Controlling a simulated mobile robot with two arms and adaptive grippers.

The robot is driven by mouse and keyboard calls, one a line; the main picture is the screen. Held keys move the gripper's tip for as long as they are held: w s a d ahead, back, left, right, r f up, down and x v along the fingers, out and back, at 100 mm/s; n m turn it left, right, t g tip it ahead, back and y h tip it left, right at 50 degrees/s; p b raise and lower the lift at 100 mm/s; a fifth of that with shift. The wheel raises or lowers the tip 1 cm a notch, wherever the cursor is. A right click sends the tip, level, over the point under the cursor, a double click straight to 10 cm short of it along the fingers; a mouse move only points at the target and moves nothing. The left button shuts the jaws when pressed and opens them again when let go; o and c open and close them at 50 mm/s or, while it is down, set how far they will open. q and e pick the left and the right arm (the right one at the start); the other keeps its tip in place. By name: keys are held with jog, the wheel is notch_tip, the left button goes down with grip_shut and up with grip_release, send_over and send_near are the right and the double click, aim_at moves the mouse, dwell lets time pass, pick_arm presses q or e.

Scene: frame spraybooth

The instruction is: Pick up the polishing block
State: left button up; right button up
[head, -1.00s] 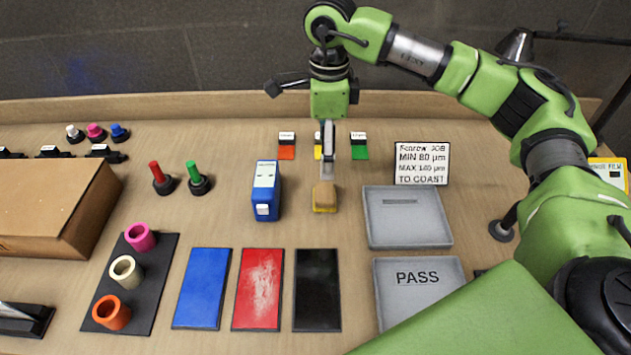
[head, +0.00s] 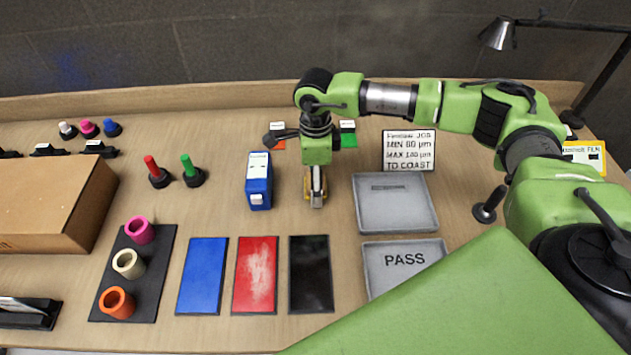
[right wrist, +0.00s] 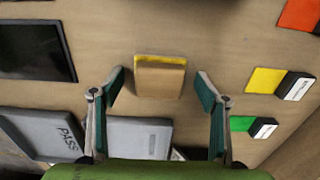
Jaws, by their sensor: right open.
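The polishing block (right wrist: 160,78) is a tan wooden block with a yellow edge. In the right wrist view it sits on the table between and just beyond the fingertips of my right gripper (right wrist: 162,90), with a gap on each side. In the head view the block (head: 307,188) is mostly hidden behind the right gripper (head: 317,196), which points down over it. The right gripper is open and empty. My left gripper is not in view.
A blue gauge (head: 258,182) stands close left of the block. Blue (head: 203,276), red (head: 256,275) and black (head: 311,274) panels lie in front. A grey tray (head: 432,220) and a PASS tray (head: 438,247) lie to the right. A sign (head: 408,151) stands behind.

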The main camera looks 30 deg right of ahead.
jog(key=c, duration=1.2)
jog(key=shift+r, duration=0.1)
jog(key=shift+r+b, duration=0.25)
jog(key=shift+b, duration=0.1)
notch_tip(320, 180, up, 2)
jog(key=shift+r+b, duration=0.1)
jog(key=shift+b, duration=0.65)
jog(key=s+a+r+b, duration=0.1)
jog(key=s+a+r, duration=0.1)
jog(key=s+r, duration=0.1)
jog(key=s+a+r+b, duration=0.1)
jog(key=s+a+r, duration=0.2)
jog(key=s, duration=0.1)
jog(key=s+a+r+b, duration=0.1)
jog(key=s+a+r, duration=0.2)
jog(key=s+r, duration=0.1)
jog(key=shift+s+a+b, duration=0.15)
jog(key=shift+a+b, duration=0.05)
jog(key=shift+b, duration=0.15)
